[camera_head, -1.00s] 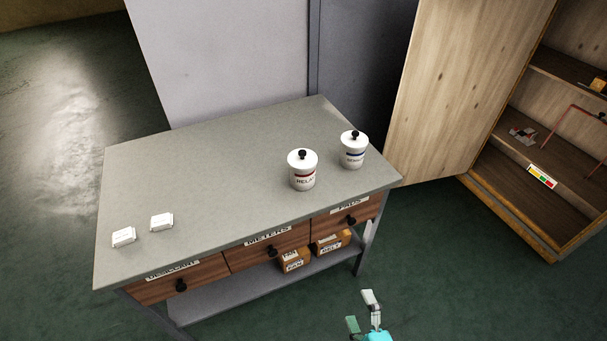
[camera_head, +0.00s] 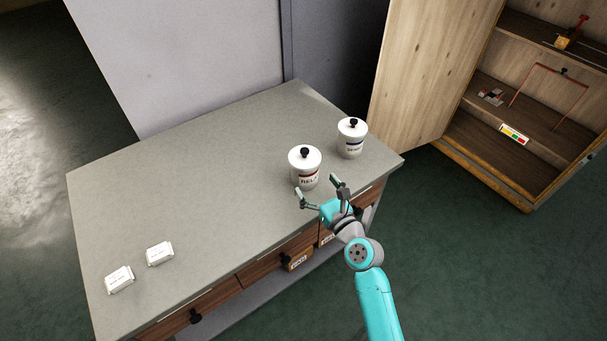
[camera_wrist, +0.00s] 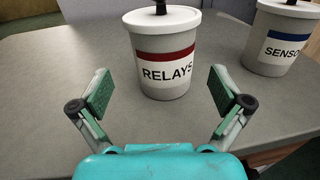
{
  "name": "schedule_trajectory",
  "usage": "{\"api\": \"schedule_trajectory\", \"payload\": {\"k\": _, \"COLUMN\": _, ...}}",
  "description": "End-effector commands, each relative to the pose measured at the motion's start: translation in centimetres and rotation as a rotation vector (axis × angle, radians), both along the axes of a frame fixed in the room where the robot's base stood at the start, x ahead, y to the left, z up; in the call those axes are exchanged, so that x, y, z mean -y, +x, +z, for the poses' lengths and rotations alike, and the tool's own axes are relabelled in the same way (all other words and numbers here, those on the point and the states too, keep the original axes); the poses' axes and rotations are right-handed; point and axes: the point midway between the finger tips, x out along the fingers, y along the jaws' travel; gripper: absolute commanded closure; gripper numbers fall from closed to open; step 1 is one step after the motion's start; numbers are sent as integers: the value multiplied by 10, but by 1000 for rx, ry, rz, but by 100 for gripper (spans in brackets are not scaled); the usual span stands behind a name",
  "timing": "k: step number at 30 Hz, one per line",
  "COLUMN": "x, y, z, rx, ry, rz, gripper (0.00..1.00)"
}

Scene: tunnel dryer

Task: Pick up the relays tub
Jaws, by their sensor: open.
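The relays tub (camera_head: 305,168) is a white pot with a lid, a black knob and a red-banded label. It stands upright near the front right of the grey table. In the wrist view the relays tub (camera_wrist: 164,58) is straight ahead, its label reading RELAYS, with the knob's top cut off. My gripper (camera_head: 319,188) is open and empty, just in front of the tub at the table's front edge. In the wrist view my gripper (camera_wrist: 160,92) has its fingers spread left and right, nearer than the tub, with the tub centred in the gap.
A blue-banded sensor tub (camera_head: 351,138) stands right of and behind the relays tub; it also shows in the wrist view (camera_wrist: 279,42). Two small white boxes (camera_head: 119,279) (camera_head: 159,253) lie at the table's left. An open wooden cabinet (camera_head: 430,90) stands right. The table's (camera_head: 190,180) middle is clear.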

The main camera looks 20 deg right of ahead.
Motion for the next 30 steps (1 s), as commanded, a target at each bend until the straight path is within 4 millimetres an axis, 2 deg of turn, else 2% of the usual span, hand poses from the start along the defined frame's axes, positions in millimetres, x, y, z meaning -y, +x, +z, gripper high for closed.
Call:
{"api": "schedule_trajectory", "payload": {"k": 3, "x": -3, "y": 15, "z": 0, "rx": 0, "ry": -2, "rz": 0, "gripper": 0}}
{"api": "schedule_trajectory", "payload": {"k": 11, "x": -4, "y": 30, "z": 2, "rx": 2, "ry": -4, "rz": -1, "gripper": 0}}
{"api": "schedule_trajectory", "payload": {"k": 21, "x": -9, "y": 70, "z": 5, "rx": 0, "ry": -3, "rz": 0, "gripper": 0}}
{"api": "schedule_trajectory", "payload": {"k": 30, "x": -9, "y": 73, "z": 5, "rx": 0, "ry": -3, "rz": -1, "gripper": 0}}
